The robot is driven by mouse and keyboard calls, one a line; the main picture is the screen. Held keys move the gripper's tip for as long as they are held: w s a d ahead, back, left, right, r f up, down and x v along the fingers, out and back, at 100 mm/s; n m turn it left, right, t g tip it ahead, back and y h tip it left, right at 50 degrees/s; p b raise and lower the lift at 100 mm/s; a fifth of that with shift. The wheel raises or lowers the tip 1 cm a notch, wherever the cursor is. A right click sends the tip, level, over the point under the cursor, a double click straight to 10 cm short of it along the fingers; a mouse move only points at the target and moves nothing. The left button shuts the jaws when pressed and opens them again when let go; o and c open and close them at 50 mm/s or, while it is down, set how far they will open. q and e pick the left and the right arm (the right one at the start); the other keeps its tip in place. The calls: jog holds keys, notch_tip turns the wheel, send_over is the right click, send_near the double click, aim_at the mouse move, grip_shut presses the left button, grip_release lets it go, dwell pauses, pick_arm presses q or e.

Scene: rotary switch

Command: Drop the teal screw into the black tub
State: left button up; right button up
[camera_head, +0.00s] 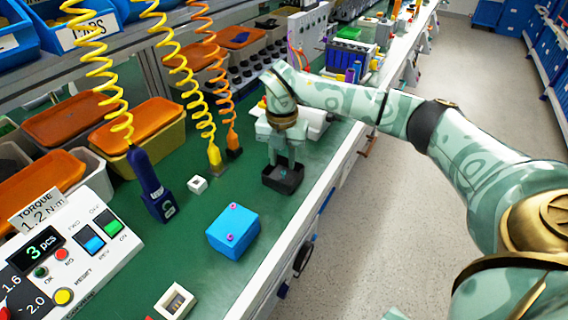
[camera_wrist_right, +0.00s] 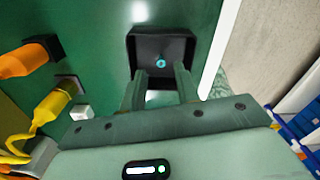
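The black tub (camera_head: 283,181) stands on the green bench top near its right edge; it also shows in the wrist view (camera_wrist_right: 136,45). The teal screw (camera_wrist_right: 160,62) shows inside the tub, near the middle of its floor; in the head view it is a tiny teal spot (camera_head: 282,172). My right gripper (camera_head: 284,162) points down at the tub. In the wrist view its fingers (camera_wrist_right: 161,84) stand apart with nothing between them, over the near part of the tub. My left gripper is not in view.
A blue block (camera_head: 233,231) with pink screws stands nearer on the bench. A small white cube (camera_head: 197,184) and a white holder (camera_head: 175,301) lie nearby. Tools hang on coiled cords, with a blue screwdriver (camera_head: 150,184) at the left. Bins (camera_head: 157,139) line the back.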

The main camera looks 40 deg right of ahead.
pick_arm(q)
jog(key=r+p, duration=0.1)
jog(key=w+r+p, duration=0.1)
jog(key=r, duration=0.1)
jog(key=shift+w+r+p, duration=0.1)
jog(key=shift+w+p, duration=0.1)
jog(key=shift+p, duration=0.2)
pick_arm(e)
notch_tip(320, 180, up, 9)
jog(key=shift+w, duration=0.1)
dwell(1.8)
